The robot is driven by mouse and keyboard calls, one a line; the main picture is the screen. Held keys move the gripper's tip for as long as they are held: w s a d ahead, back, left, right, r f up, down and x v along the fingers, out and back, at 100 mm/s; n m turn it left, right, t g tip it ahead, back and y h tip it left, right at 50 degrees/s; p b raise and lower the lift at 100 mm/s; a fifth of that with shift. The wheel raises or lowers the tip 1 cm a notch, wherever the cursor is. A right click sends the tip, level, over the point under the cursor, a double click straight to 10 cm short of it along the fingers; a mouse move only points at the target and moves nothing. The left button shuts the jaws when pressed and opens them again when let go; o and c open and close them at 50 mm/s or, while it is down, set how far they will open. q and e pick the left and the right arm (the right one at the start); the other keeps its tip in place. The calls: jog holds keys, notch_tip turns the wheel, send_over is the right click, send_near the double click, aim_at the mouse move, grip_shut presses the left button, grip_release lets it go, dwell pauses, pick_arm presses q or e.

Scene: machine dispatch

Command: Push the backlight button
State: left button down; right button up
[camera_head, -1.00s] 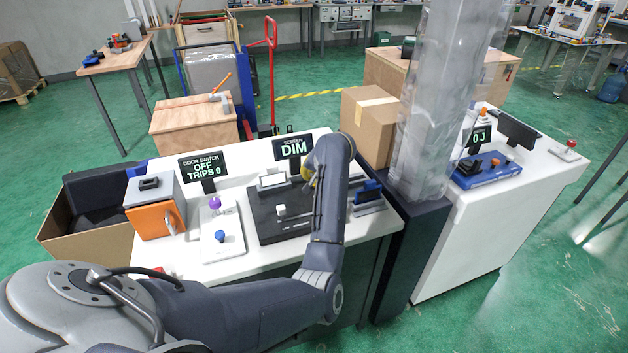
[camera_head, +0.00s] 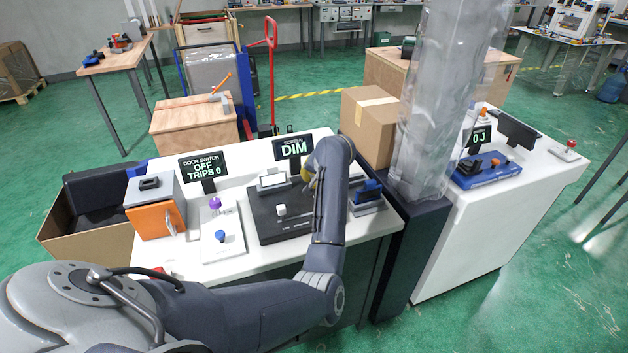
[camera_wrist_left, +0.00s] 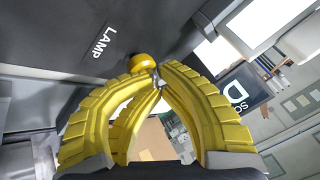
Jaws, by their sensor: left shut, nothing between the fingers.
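A round yellow button (camera_wrist_left: 143,63) sits on a dark panel beside a white LAMP label (camera_wrist_left: 104,42) in the left wrist view. My left gripper (camera_wrist_left: 157,80) is shut and empty. Its yellow fingertips are right by the button's edge; I cannot tell whether they touch it. In the head view the left gripper (camera_head: 309,179) is mostly hidden behind my wrist, over the right side of the black panel (camera_head: 262,208), and the button is hidden. The screen sign (camera_head: 293,148) behind the panel reads DIM. My right gripper is not in view.
Left of the panel is a white door-switch plate (camera_head: 221,245) with a blue knob and a purple knob. An orange-fronted box (camera_head: 156,220) stands farther left. A blue device (camera_head: 368,192) sits right of my wrist. A wrapped pillar (camera_head: 428,120) rises beyond it.

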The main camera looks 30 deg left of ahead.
pick_arm(q)
jog(key=shift+s+d+f, duration=0.1)
jog(key=shift+d+f, duration=0.15)
jog(key=shift+f, duration=0.05)
jog(key=shift+r, duration=0.2)
jog(key=shift+a+r, duration=0.1)
jog(key=shift+r, duration=3.2)
